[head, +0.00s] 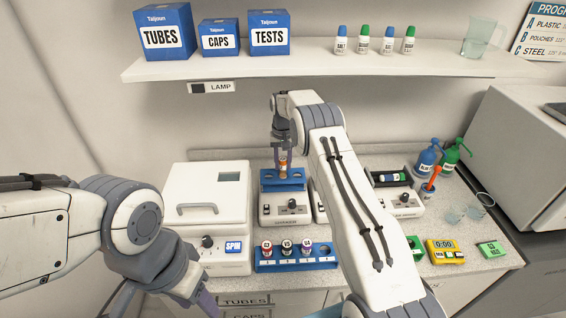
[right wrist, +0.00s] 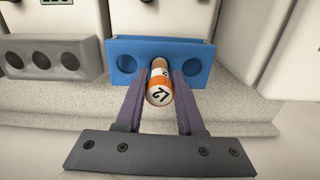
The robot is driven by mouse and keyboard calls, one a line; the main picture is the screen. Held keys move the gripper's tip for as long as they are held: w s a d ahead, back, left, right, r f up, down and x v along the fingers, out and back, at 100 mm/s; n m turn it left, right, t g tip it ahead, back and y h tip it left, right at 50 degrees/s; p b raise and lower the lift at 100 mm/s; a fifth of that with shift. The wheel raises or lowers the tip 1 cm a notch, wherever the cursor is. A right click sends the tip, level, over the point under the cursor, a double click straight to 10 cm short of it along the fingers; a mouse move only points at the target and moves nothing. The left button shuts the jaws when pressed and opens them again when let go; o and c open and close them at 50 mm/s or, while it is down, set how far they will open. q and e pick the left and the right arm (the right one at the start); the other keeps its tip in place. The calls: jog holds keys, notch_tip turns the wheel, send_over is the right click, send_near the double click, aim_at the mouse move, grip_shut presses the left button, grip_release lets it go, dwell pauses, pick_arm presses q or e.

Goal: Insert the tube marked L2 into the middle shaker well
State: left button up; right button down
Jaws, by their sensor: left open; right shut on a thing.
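The tube marked L2 (right wrist: 160,84) has an orange cap end with black lettering and a white band. My right gripper (right wrist: 158,100) is shut on it, with a purple finger on either side. The tube also shows in the head view (head: 283,166), over the middle of the blue shaker block (head: 270,186). In the right wrist view the block (right wrist: 118,47) shows an open well on each side of the tube; the middle well is hidden behind it. I cannot tell whether the tube's lower end is inside. My left gripper (head: 207,303) is open, low at the front left, partly out of view.
A blue rack (head: 264,266) with several capped tubes stands in front of the shaker. A white spinner (head: 205,195) stands left. My right arm hides part of the counter. Bottles (head: 427,160), a yellow timer (head: 445,251) and glasses are at the right.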

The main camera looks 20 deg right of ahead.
jog(key=shift+f+b, duration=0.7)
jog(key=shift+f, duration=0.5)
jog(key=shift+c, duration=2.2)
grip_release()
jog(key=shift+r, duration=0.1)
